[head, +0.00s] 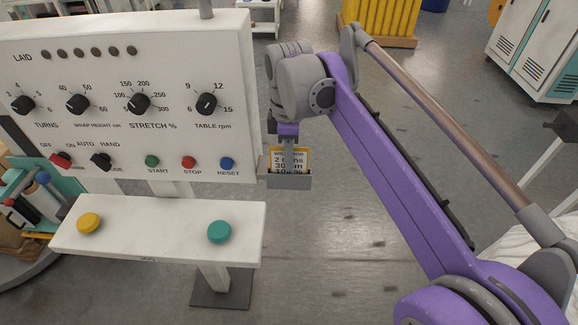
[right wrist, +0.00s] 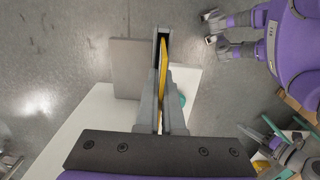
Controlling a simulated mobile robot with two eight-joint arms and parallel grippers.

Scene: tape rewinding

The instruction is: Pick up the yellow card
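The yellow card (head: 289,153), with printed lines of text, stands upright in a small grey holder (head: 290,181) at the right side of the control panel. The holder's front hides the card's lower edge. My right gripper (head: 288,140) comes down over the card from above, and its finger covers part of the print. In the right wrist view the card (right wrist: 163,75) shows edge-on as a yellow strip between the two close fingers of the right gripper (right wrist: 164,80), which look shut on it. My left gripper does not show in the head view.
The white control panel (head: 130,60) with knobs and buttons stands left of the holder. Below it is a white shelf (head: 150,235) with a yellow button (head: 89,223) and a teal button (head: 219,231).

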